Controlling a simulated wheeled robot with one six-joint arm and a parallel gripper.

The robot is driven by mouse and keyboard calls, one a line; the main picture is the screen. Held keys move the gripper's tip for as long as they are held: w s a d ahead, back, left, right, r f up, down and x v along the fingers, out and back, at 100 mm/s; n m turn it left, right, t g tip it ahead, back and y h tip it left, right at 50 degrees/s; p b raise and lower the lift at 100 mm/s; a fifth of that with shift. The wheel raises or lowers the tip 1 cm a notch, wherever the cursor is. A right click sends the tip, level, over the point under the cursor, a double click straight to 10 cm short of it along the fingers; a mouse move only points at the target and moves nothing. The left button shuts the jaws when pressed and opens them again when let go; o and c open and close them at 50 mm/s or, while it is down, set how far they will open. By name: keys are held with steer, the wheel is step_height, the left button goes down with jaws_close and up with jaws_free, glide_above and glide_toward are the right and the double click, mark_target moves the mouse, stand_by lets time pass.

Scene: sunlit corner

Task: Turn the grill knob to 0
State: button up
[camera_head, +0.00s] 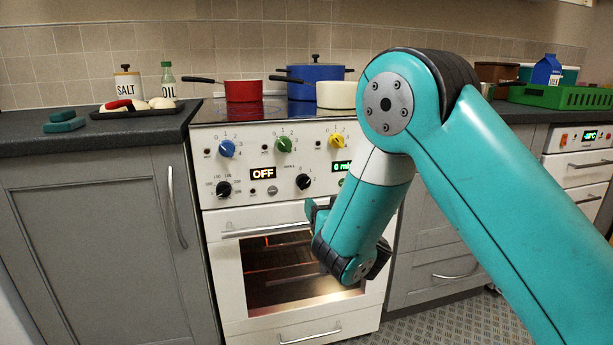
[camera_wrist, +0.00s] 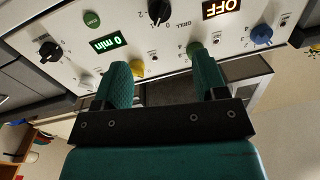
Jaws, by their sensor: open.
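The grill knob (camera_head: 303,181) is a small black dial on the white stove front, between the OFF display and the green "0 min" display. It also shows at the top edge of the wrist view (camera_wrist: 159,9), partly cut off, beside the GRILL label and small numbers. I cannot tell surely which number its pointer faces. My gripper (camera_wrist: 163,78) is open and empty, its two teal fingers apart and pointing at the panel. The knob is ahead of and between the fingertips in the wrist view, not touched. In the head view my arm hides most of the gripper.
Blue (camera_head: 227,148), green (camera_head: 284,144) and yellow (camera_head: 337,140) knobs sit in a row above; another black knob (camera_head: 223,188) is at left. The oven handle (camera_head: 266,229) juts out below the panel. Red (camera_head: 243,91), blue and white pots stand on the hob.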

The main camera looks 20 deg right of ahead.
mark_target(306, 184)
steer(key=w+p, duration=0.2)
steer(key=w, duration=0.2)
steer(key=w+p, duration=0.2)
steer(key=w, duration=0.2)
steer(key=w+a+p, duration=0.1)
steer(key=w+p, duration=0.1)
steer(key=w, duration=0.3)
steer(key=shift+c, duration=0.5)
steer(key=c, duration=0.8)
steer(key=shift+n, duration=0.3)
steer(key=n+p, duration=0.1)
steer(key=n, duration=0.3)
steer(key=shift+n, duration=0.3)
steer(key=shift+s+n+g, duration=0.1)
steer(key=shift+n+g, duration=0.2)
steer(key=shift+n, duration=1.9)
